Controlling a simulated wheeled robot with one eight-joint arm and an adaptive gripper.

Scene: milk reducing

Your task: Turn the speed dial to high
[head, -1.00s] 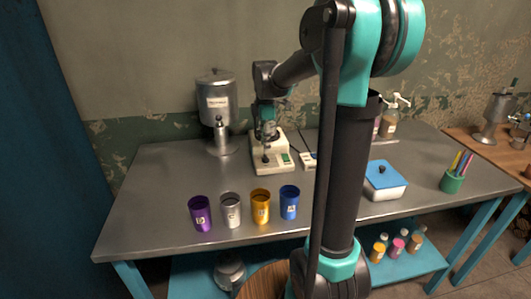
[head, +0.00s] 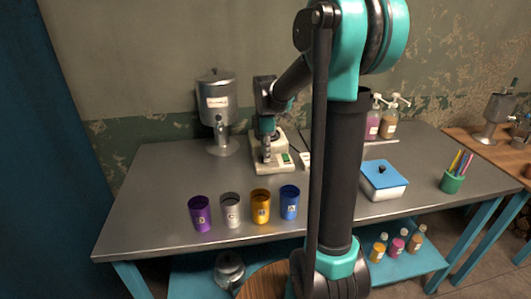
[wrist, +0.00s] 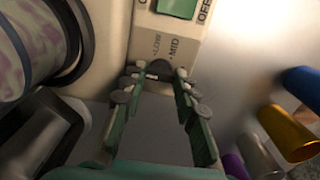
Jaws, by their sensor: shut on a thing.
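The cream mixer (head: 272,165) stands at the back middle of the metal table. In the wrist view its cream panel (wrist: 146,22) has a green switch (wrist: 177,7) with an OFF label, and LOW and MID markings below. The dark speed dial (wrist: 159,68) sits just below those markings, between my fingertips. My gripper (wrist: 158,75) is shut on the dial, with a finger on each side. In the head view my gripper (head: 267,153) hangs at the mixer's front and hides the dial. The dial's pointer and the HIGH marking cannot be made out.
Purple (head: 200,214), silver (head: 230,210), orange (head: 260,207) and blue (head: 289,203) cups stand in a row in front of the mixer. A metal dispenser (head: 217,105) stands behind left. A blue-lidded box (head: 383,180) is at right. The table's left part is clear.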

